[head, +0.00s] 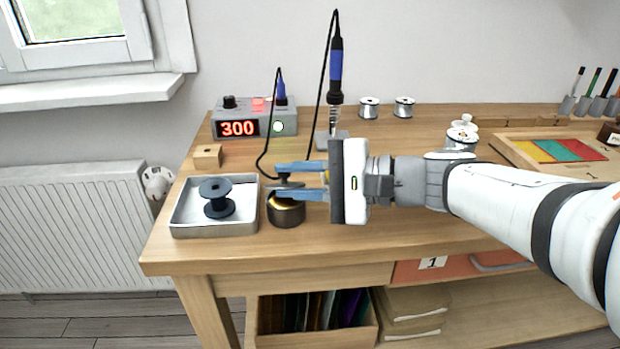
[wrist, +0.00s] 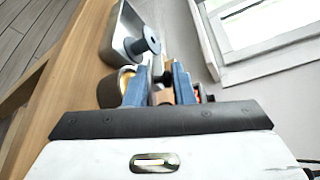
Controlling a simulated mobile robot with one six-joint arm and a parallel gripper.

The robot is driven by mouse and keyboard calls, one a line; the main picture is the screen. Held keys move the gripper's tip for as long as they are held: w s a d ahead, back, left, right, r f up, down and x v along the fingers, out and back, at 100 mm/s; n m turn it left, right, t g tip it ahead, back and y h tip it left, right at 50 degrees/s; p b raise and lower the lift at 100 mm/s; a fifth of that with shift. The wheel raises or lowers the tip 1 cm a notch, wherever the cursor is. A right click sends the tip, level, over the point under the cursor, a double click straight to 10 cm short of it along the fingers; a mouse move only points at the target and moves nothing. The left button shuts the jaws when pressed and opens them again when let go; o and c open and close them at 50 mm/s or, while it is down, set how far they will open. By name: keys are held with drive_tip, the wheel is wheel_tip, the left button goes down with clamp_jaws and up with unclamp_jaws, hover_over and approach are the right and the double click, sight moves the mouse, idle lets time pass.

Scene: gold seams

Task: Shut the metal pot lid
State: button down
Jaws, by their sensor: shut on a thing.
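The small dark metal pot (head: 286,214) stands on the bench, right of the tray, with a gold-coloured inside showing at its top. My gripper (head: 278,181) reaches in from the right with its two blue fingers above the pot. It is shut on the metal pot lid (head: 290,185), a grey disc partly hidden between the fingers, and holds it over the pot's mouth, apart from the rim as far as I can tell. In the wrist view the pot (wrist: 108,92) shows partly behind one finger of my gripper (wrist: 159,78).
A metal tray (head: 178,228) with a dark spool (head: 216,198) stands close left of the pot. A soldering station (head: 252,118) reading 300, its black cable and an iron on a stand (head: 335,90) are behind. A wooden block (head: 208,156) lies back left. The bench front is clear.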

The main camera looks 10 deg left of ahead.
drive_tip(key=f+n+b, duration=0.1)
drive_tip(key=b, duration=0.2)
drive_tip(key=shift+s+y, duration=0.2)
drive_tip(key=shift+y, duration=0.1)
drive_tip(key=shift+d+n+b, duration=0.1)
drive_tip(key=shift+n+b, duration=0.3)
drive_tip(key=shift+b, duration=0.05)
drive_tip(key=shift+s, duration=0.1)
drive_tip(key=c, duration=1.4)
unclamp_jaws()
drive_tip(key=shift+o, duration=0.4)
drive_tip(key=shift+f, duration=0.1)
drive_tip(key=shift+f, duration=0.1)
